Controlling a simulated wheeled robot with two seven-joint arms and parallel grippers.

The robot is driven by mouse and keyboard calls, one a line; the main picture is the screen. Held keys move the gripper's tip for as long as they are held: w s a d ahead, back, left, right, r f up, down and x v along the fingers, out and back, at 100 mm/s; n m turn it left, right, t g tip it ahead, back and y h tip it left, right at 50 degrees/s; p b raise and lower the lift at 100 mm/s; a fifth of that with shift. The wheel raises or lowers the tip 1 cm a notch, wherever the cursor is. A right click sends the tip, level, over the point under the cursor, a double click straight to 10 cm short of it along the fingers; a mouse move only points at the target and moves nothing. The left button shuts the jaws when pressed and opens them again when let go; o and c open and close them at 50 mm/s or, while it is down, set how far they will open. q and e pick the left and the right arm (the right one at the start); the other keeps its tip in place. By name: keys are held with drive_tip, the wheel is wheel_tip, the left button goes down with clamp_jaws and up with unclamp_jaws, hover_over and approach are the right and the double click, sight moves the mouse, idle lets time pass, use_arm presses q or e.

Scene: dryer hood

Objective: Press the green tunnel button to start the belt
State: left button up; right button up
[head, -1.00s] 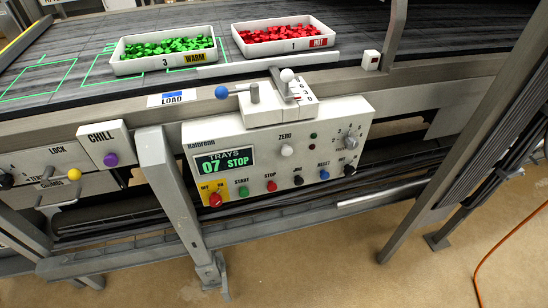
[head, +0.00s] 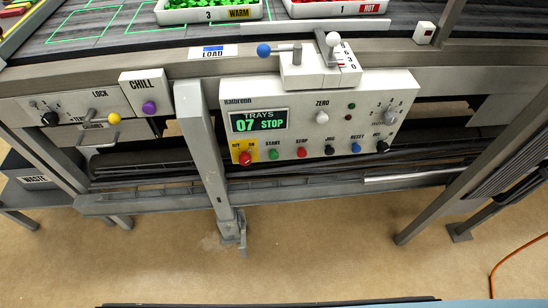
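The green button (head: 273,154) sits low on the white control panel (head: 315,92), under the label START. It is between the red knob (head: 245,158) on a yellow plate and the red STOP button (head: 302,152). The panel's display (head: 259,121) reads TRAYS 07 STOP. Neither of my grippers shows in the head view, so I cannot tell their state.
A grey post (head: 207,150) stands left of the panel. A lever with a blue ball (head: 264,50) and a white-knobbed lever (head: 332,40) rise above it. Trays of green pieces (head: 208,13) and red pieces (head: 335,8) sit on the belt. Open floor (head: 310,250) lies below.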

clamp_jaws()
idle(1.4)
